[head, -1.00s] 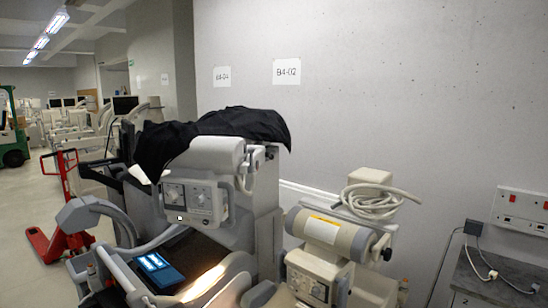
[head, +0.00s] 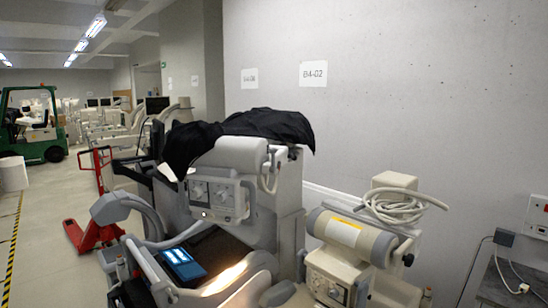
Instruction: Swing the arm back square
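A grey wheeled machine stands in front of me with a black cover (head: 268,124) bunched over its top. Its horizontal arm ends in a rounded grey head (head: 236,152) with a control box (head: 216,197) beneath it, over the machine's front deck. A small blue-lit screen (head: 181,262) lies on that deck. A pale curved arm or handle (head: 120,207) shows at the left of the machine. I cannot tell whether the machine's arm is square to its body. My gripper does not show.
A second machine with a cream drum (head: 352,236) and a coiled hose (head: 398,206) stands close on the right, by the wall. A red pallet jack (head: 93,232) and a green forklift (head: 48,140) are at the left. The floor (head: 48,222) between them is clear.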

